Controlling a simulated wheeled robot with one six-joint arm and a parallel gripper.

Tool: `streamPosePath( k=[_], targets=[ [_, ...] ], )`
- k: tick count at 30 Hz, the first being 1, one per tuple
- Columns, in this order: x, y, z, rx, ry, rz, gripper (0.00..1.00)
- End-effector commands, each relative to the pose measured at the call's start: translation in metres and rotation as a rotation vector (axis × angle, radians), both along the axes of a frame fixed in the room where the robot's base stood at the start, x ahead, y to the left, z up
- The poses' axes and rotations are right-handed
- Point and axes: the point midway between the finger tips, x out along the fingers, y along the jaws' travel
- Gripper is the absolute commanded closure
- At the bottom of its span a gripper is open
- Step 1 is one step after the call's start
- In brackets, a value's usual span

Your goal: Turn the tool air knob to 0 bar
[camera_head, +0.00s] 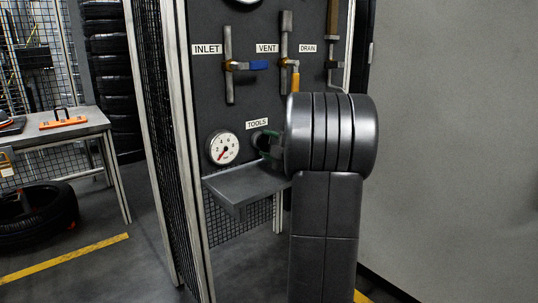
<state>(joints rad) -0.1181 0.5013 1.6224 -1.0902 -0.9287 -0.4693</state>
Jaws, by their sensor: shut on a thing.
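The tool air knob (260,140) is a dark round part under the TOOLS label on the dark panel. My gripper (269,145) is at the knob and shut on it. My grey arm covers most of the gripper and the right side of the knob, so the finger contact is only partly seen. The white round gauge (223,147) sits just left of the knob. Its red needle points to the lower left, but the scale figures are too small to read.
A grey shelf (243,184) juts out below the gauge and knob. INLET (229,65), VENT (286,50) and DRAIN (332,45) valves are above. A mesh fence (160,130) stands left of the panel. A bench (70,128) and a tyre (40,215) are farther left.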

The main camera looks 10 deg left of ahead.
Motion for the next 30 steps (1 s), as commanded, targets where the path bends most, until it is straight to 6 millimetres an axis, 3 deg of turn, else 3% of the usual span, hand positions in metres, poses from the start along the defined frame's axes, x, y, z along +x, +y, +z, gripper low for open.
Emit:
streamPosePath(
  k=[12,30],
  targets=[
    [-0.0005,0.0003,-0.0038,-0.137,-0.172,0.001,0.72],
    [-0.0004,0.0003,-0.0026,-0.164,-0.206,0.002,0.72]
  ],
)
